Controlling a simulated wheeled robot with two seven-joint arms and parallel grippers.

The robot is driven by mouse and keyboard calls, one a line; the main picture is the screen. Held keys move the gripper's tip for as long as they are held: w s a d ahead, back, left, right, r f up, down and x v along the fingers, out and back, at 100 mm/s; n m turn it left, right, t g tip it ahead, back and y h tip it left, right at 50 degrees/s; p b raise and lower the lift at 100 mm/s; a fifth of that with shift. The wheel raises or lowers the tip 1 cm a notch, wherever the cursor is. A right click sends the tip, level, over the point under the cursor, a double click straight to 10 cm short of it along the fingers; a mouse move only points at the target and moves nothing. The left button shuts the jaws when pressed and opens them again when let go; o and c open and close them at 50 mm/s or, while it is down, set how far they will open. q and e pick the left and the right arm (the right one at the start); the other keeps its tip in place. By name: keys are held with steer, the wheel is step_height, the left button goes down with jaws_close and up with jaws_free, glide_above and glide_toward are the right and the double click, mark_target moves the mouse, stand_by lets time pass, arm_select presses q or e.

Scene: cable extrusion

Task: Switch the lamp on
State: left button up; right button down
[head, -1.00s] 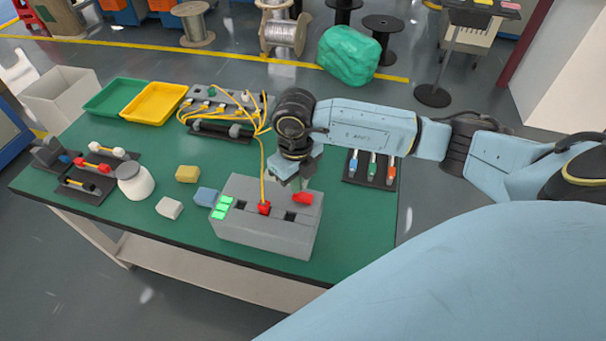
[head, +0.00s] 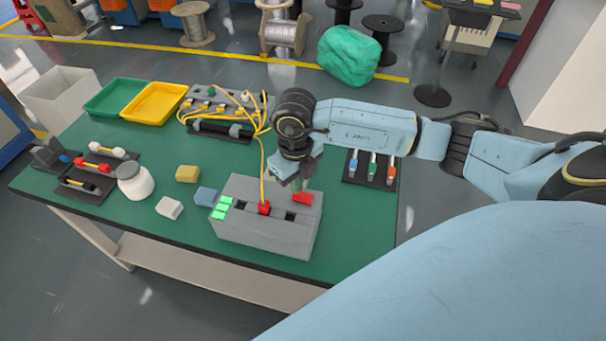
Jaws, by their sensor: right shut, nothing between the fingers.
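A grey box (head: 262,233) stands near the front edge of the green table. It has lit green indicators (head: 222,207) at its left end, a red plug (head: 264,208) with a yellow cable in one slot, an empty dark slot, and a red switch (head: 303,198) at the right end of its top. Which part counts as the lamp is not clear; the green indicators glow. My right gripper (head: 299,184) points down, shut and empty, just behind and above the red switch. Whether it touches the switch cannot be told. My left gripper is not in view.
A cable rack (head: 220,131) stands behind the box, its yellow cable (head: 262,160) running to the plug. Sponges (head: 188,174), a white jar (head: 135,183) and tool holders lie left. A pen-like tool tray (head: 371,168) lies right. Yellow (head: 155,101) and green trays sit at the back.

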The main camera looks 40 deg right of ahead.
steer(key=shift+f+b, duration=0.8)
steer(key=shift+f, duration=0.2)
stand_by(0.6)
steer(key=shift+r, duration=0.15)
steer(key=shift+r+p, duration=2.65)
steer(key=shift+r, duration=0.75)
steer(key=shift+f, duration=0.1)
